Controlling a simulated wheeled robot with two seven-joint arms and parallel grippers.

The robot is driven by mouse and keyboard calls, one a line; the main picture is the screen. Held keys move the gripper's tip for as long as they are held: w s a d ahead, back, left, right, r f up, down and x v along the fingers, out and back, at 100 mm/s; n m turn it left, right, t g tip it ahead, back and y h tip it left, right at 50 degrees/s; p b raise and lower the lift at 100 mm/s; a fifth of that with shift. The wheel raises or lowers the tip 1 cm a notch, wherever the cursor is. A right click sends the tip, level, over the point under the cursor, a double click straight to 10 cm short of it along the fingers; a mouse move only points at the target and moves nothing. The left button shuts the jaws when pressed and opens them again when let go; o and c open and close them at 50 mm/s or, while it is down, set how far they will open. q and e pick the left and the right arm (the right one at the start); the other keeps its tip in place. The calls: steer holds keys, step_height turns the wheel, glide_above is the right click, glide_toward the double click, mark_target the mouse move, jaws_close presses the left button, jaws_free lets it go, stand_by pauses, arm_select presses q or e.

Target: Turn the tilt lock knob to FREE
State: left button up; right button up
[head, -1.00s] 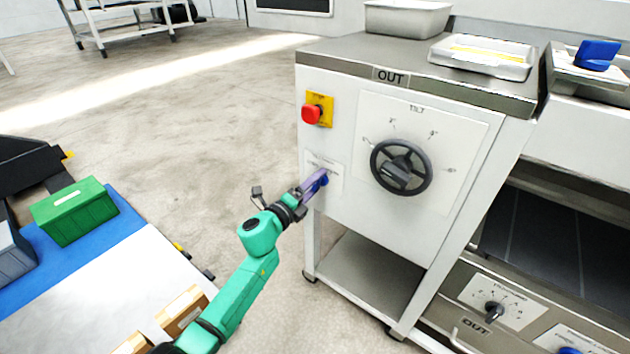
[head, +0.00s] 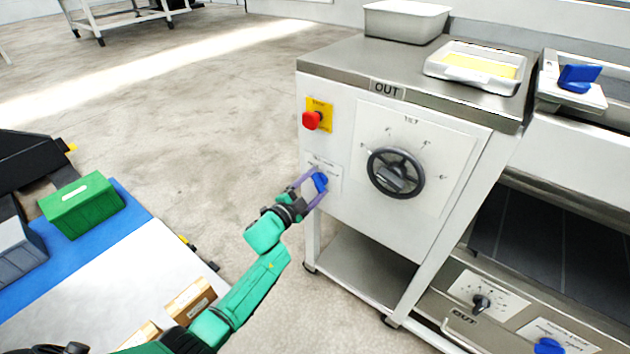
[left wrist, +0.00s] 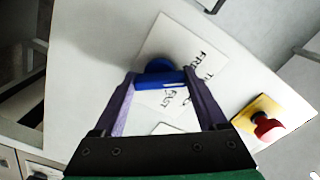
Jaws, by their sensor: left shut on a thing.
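The tilt lock knob is a small blue knob (head: 320,182) on a white label plate at the left of the machine's front panel. My left gripper (head: 311,187) has its two purple fingers on either side of it, shut on it. In the left wrist view the blue knob (left wrist: 158,80) spans between the fingers (left wrist: 163,88). The label plate (left wrist: 180,48) there shows partly covered words, "FR…" and "FAST". Which word the knob points to I cannot tell. My right gripper is not in view.
A dark handwheel (head: 396,173) on the tilt scale is right of the knob. A red emergency button (head: 312,120) on a yellow plate is above it. A tray with yellow content (head: 470,78) stands on the machine top. A green box (head: 82,207) is at left.

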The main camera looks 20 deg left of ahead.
arm_select(q)
steer(key=shift+f+n+p, duration=0.1)
steer(key=shift+n+p, duration=0.3)
steer(key=shift+n, duration=0.6)
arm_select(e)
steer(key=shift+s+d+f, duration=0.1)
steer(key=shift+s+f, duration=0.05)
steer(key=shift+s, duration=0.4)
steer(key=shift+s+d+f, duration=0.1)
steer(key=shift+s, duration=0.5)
arm_select(q)
steer(key=o, duration=1.3)
steer(key=shift+s+a, duration=0.2)
steer(key=shift+s, duration=0.3)
steer(key=p+v, duration=0.2)
steer(key=v, duration=1.1)
steer(key=shift+s, duration=0.3)
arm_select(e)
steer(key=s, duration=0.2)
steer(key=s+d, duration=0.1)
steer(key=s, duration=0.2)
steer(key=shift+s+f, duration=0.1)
arm_select(q)
steer(key=shift+f, duration=0.15)
